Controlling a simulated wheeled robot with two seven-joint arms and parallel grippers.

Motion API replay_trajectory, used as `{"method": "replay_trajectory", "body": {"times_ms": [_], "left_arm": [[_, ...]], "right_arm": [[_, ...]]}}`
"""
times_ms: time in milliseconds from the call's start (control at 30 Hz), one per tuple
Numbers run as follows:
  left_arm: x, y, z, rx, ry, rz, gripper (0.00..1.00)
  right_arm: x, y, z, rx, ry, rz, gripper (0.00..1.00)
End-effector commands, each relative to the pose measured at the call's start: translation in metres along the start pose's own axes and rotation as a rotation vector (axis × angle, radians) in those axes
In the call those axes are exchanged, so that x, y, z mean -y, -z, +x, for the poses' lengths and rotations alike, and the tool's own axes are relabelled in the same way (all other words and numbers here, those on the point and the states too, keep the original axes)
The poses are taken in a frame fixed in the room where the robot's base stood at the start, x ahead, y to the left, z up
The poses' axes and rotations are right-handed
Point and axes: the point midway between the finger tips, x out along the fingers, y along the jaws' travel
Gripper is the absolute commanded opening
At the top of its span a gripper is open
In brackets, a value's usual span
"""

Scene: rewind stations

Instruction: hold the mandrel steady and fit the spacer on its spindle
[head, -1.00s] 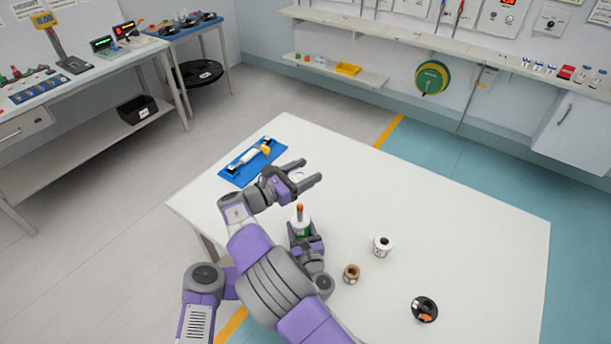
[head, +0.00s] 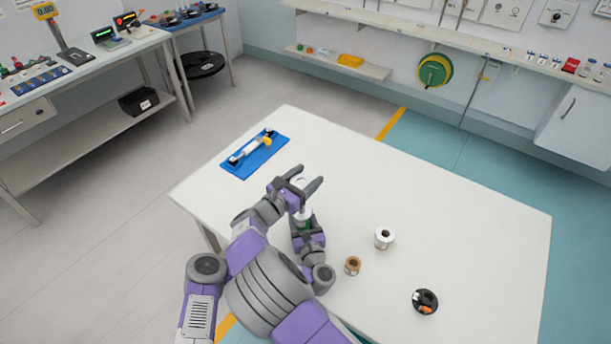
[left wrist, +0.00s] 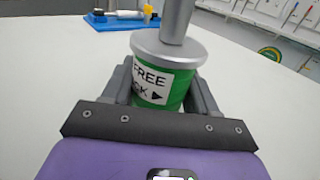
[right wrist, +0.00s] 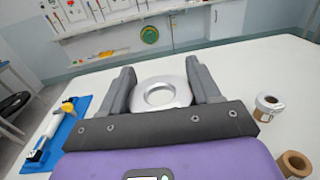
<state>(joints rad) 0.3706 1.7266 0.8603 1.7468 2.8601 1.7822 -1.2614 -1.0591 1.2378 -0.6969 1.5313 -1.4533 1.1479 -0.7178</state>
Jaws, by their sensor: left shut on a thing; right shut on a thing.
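The mandrel (left wrist: 168,92) stands upright on the table, with a green body, a white label and a silver top flange. Its grey spindle (left wrist: 178,22) rises out of the left wrist view. My left gripper (head: 304,226) is shut around the mandrel's body. My right gripper (head: 305,186) is shut on the spacer, a pale silver ring (right wrist: 160,96) with a round hole, held flat. In the head view the spacer (head: 299,183) is above the mandrel. The spindle tip is hidden there and does not show through the hole in the right wrist view.
A blue mat (head: 238,168) with a white, yellow-ended tool lies at the table's far left. A white spool (head: 384,238), a brown ring (head: 352,265) and a black reel (head: 425,301) stand to the right. The white table (head: 470,230) is otherwise largely clear.

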Motion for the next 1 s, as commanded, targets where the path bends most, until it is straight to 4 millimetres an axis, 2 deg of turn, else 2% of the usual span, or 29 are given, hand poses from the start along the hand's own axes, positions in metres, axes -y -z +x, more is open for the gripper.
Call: {"method": "replay_trajectory", "body": {"times_ms": [500,1000], "left_arm": [[0.0,0.0,0.0,0.0,0.0,0.0,0.18],[0.0,0.0,0.0,0.0,0.0,0.0,0.18]], "right_arm": [[0.0,0.045,0.001,0.001,0.001,-0.002,0.32],[0.0,0.052,0.0,0.0,0.0,-0.001,0.32]]}}
